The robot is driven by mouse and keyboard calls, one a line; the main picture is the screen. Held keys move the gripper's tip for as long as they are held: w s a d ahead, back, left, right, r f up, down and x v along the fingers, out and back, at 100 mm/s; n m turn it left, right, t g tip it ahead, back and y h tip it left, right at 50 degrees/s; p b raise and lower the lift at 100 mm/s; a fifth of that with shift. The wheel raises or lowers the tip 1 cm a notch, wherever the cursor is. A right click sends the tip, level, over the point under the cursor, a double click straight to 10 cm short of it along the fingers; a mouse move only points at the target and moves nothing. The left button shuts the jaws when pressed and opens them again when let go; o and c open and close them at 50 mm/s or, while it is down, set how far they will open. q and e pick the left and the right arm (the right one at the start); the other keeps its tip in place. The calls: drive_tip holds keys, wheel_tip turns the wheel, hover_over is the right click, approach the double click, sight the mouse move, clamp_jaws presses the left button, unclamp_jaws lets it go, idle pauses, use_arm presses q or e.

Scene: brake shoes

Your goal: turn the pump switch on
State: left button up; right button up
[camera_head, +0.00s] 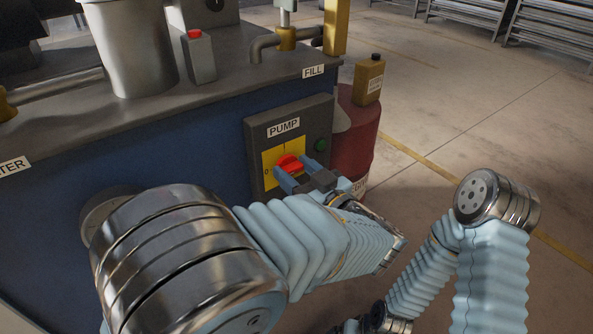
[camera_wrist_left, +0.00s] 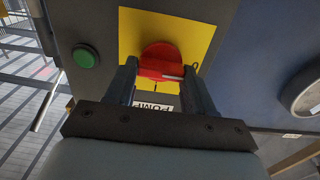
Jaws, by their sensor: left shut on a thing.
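The pump switch (camera_head: 290,163) is a red rotary knob on a yellow plate (camera_head: 271,158), set in a grey box marked PUMP on the blue side of the bench. My left gripper (camera_head: 299,172) is at the knob, with its fingers shut on it. In the left wrist view the red knob (camera_wrist_left: 162,62) lies between the two fingers (camera_wrist_left: 160,78), and a pale line shows on its grip bar. The fingers partly hide the plate's marks; a 0 shows at its left. My right arm (camera_head: 490,240) is at the right, but its gripper cannot be made out.
A green button (camera_head: 320,145) sits right of the knob; it also shows in the left wrist view (camera_wrist_left: 85,57). A red cylinder (camera_head: 357,140) stands beside the bench. A metal bucket (camera_head: 135,45) and a grey box with a red button (camera_head: 199,58) stand on the bench top.

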use_arm(q)
drive_tip(key=shift+f+m+b, duration=0.1)
drive_tip(key=shift+m+b, duration=0.5)
drive_tip(key=shift+m, duration=0.1)
drive_tip(key=shift+d+m+b, duration=0.1)
drive_tip(key=shift+m+b, duration=0.6)
drive_tip(key=shift+m, duration=0.5)
drive_tip(key=shift+w+m, duration=0.1)
drive_tip(key=shift+m, duration=0.9)
drive_tip(key=m, duration=0.2)
drive_tip(key=shift+m+b, duration=0.35)
drive_tip(key=shift+m, duration=0.05)
drive_tip(key=m, duration=0.4)
drive_tip(key=shift+d+p, duration=0.15)
drive_tip(key=shift+p, duration=0.25)
drive_tip(key=shift+f+m+p, duration=0.15)
drive_tip(key=shift+m+p, duration=0.8)
drive_tip(key=shift+m, duration=1.75)
drive_tip(key=o, duration=1)
